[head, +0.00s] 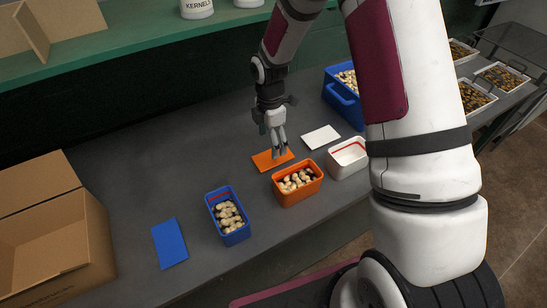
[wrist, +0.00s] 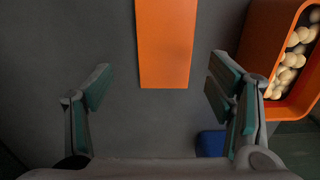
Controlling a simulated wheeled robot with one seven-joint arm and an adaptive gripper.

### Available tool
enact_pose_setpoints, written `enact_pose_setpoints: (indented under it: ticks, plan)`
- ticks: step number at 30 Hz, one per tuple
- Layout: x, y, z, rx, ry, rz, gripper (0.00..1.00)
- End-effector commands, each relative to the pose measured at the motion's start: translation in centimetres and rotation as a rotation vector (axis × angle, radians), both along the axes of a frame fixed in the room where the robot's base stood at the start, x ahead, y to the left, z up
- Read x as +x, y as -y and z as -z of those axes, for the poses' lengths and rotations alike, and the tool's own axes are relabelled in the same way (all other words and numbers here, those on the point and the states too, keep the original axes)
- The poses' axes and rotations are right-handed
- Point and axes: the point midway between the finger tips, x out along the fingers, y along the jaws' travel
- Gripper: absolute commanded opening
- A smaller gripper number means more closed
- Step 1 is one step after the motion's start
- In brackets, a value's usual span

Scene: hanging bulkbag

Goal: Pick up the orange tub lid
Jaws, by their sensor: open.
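The orange tub lid (head: 268,160) lies flat on the grey bench in the head view, just behind the orange tub (head: 303,190). In the wrist view the lid (wrist: 165,45) is a flat orange strip at the top centre, running out of the frame. My gripper (head: 277,150) is right above the lid in the head view and hides part of it. In the wrist view my gripper (wrist: 160,85) is open, its fingers apart on either side of the lid's near end, with nothing between them but bench. The exact height above the lid is hard to tell.
The orange tub (wrist: 272,70) of pale nuts stands close right of my fingers in the wrist view. A blue tub (head: 237,236), blue lid (head: 169,243), white tub (head: 347,157), white lid (head: 321,137) and blue crate (head: 340,99) share the bench. A cardboard box (head: 60,245) stands left.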

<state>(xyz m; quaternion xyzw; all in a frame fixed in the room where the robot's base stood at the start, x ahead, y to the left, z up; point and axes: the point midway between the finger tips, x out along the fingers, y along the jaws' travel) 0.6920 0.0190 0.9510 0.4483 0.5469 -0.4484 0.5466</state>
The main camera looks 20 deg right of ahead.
Motion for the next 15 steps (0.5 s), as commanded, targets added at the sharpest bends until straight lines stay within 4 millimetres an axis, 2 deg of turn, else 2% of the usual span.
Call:
enact_pose_setpoints:
  ticks: [7, 15]
  plan:
    - [-0.2, 0.1, 1.5, 0.000, -0.002, 0.000, 0.75]
    - [-0.6, 0.7, 4.9, 0.000, -0.002, -0.001, 0.75]
